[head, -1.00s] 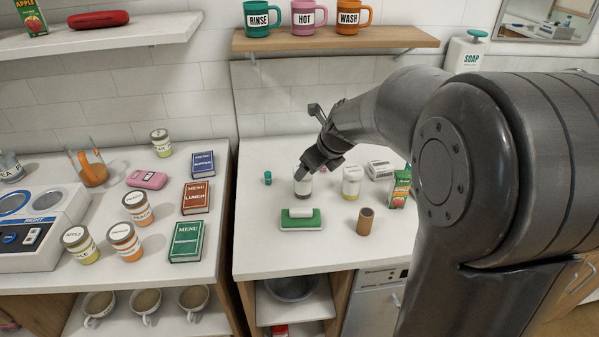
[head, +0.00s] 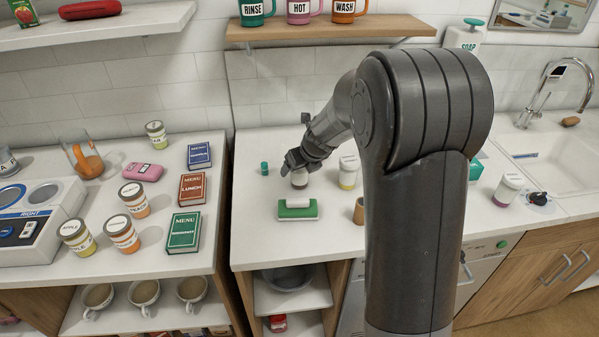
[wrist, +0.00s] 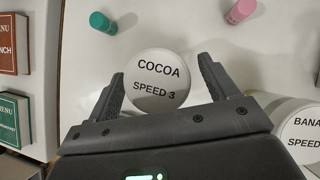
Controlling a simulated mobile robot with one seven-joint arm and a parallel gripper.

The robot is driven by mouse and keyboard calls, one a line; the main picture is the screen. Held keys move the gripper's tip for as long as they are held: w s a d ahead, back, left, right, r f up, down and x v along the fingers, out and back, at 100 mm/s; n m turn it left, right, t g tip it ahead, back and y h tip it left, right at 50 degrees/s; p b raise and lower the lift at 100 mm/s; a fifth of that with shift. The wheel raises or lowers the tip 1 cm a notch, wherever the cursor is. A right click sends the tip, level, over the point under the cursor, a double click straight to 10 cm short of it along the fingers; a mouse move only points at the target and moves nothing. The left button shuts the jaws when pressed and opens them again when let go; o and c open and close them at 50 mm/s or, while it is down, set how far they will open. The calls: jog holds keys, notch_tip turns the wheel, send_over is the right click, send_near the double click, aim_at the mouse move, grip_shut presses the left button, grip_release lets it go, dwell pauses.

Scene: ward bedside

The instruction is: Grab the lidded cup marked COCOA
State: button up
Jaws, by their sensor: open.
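The cup marked COCOA (wrist: 158,80) shows in the wrist view from above, its round white lid reading "COCOA SPEED 3". In the head view the same cup (head: 299,179) stands on the middle counter, its top partly hidden by my gripper. My gripper (wrist: 160,82) is open, with one finger on either side of the lid. I cannot tell whether the fingers touch the cup. In the head view my gripper (head: 297,164) is right above the cup, pointing down.
A lidded cup starting "BANA" (wrist: 300,135) stands close on the right, also in the head view (head: 348,172). A green-and-white block (head: 297,209) lies in front. A teal cylinder (wrist: 103,23) and a pink one (wrist: 240,10) are behind. A brown cylinder (head: 359,211) stands at front right.

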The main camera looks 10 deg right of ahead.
jog(key=shift+x, duration=1.2)
jog(key=shift+c, duration=0.3)
jog(key=c, duration=1.2)
jog(key=shift+o, duration=0.2)
